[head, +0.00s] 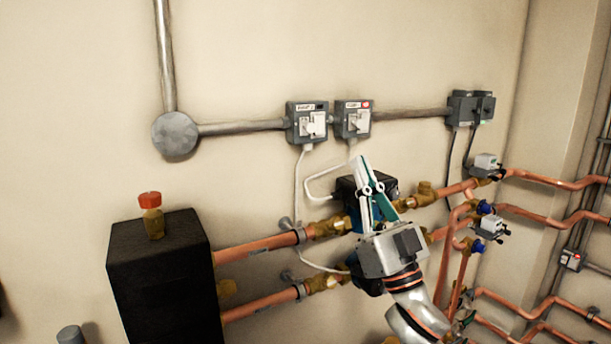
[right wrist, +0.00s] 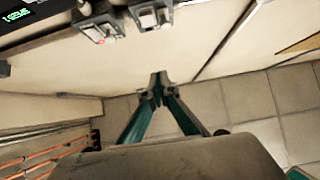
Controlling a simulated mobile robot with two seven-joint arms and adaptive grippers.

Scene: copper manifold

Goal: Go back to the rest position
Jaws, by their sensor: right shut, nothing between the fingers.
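My right gripper (head: 361,165) is in the middle of the head view, pointing up, with green and grey fingers. It is shut and empty, in front of the copper pipes and below the two switch boxes. In the right wrist view my right gripper (right wrist: 159,80) shows its fingertips together against a pale wall and tiled floor. My left gripper is not in view.
Two grey switch boxes (head: 307,122) and (head: 353,119) sit on a wall conduit (head: 240,127). A black box (head: 165,275) with a red-capped valve (head: 150,205) stands at lower left. Copper pipes (head: 262,246) run behind my right arm. A black pump (head: 350,190) is partly hidden by the gripper.

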